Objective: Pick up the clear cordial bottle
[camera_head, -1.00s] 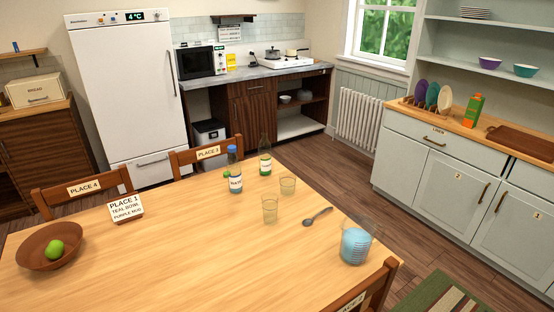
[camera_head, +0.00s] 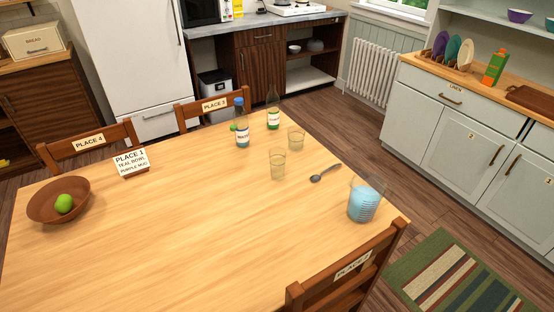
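Two bottles stand upright near the far right part of the wooden table (camera_head: 170,220). One is a clear bottle with a blue cap and a white label (camera_head: 242,125); the label's lettering is too small to read surely. The other is a clear, greenish bottle with a slim neck and a white label (camera_head: 273,112), a little behind and to the right. I cannot tell from the labels which one is the cordial. Neither of my grippers is in view.
A brown bowl with a green fruit (camera_head: 45,199) and a sign (camera_head: 131,162) are at left. Chairs (camera_head: 350,275) edge the table; its middle is clear.

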